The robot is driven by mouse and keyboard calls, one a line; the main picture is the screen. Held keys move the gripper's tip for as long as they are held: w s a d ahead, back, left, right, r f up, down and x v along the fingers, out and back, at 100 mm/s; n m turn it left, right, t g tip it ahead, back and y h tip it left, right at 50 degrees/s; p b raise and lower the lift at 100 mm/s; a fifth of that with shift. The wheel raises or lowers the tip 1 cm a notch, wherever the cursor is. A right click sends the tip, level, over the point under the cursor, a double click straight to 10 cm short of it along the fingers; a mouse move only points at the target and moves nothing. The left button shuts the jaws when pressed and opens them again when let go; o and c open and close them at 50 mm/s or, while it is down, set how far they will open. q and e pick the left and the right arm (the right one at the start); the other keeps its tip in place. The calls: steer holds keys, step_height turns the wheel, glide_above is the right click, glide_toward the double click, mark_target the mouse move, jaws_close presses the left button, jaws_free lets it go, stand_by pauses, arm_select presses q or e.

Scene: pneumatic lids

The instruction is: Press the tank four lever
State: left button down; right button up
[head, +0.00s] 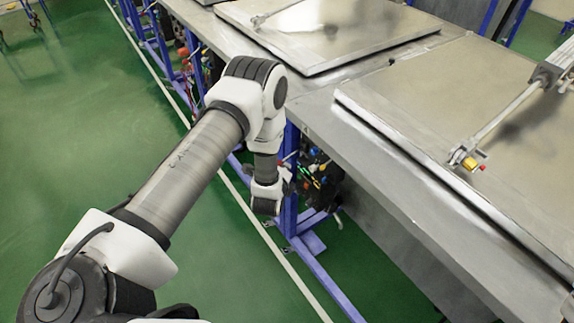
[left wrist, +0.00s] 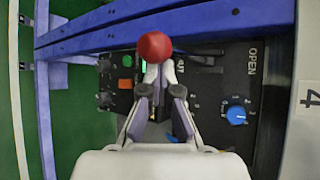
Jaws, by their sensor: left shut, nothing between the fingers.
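A lever with a round red knob (left wrist: 154,46) stands out from the dark control panel (left wrist: 205,105) in the left wrist view. My left gripper (left wrist: 158,76) is shut and empty. Its fingertips are just below the red knob in the picture and overlap the area under it; I cannot tell whether they touch the lever. The number 4 (left wrist: 308,97) shows on a pale plate at the right edge. In the head view my left wrist is beside the panel (head: 318,175) under the metal table, and the red knob cannot be made out there. My right gripper is not in view.
A blue knob (left wrist: 236,114), an orange button (left wrist: 124,84) and the word OPEN share the panel. Blue frame bars (left wrist: 100,30) run close by. Metal lids (head: 470,120) lie on the steel table (head: 315,110). The green floor (head: 80,120) at left is largely clear.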

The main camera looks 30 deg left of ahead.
mark_target(286, 158)
arm_select(q)
step_height(286, 158, up, 4)
steer(key=m+g+p, duration=0.1)
steer(key=g+p, duration=0.2)
steer(key=p, duration=0.1)
steer(key=shift+m+y, duration=0.3)
steer(key=shift+r+p, duration=0.25)
steer(key=shift+p, duration=0.1)
steer(key=shift+w+r+p, duration=0.15)
steer(key=shift+r+p, duration=0.2)
steer(key=shift+r, duration=0.2)
steer(key=shift+w+r+p, duration=0.1)
steer(key=shift+r+p, duration=0.65)
steer(key=shift+r, duration=0.05)
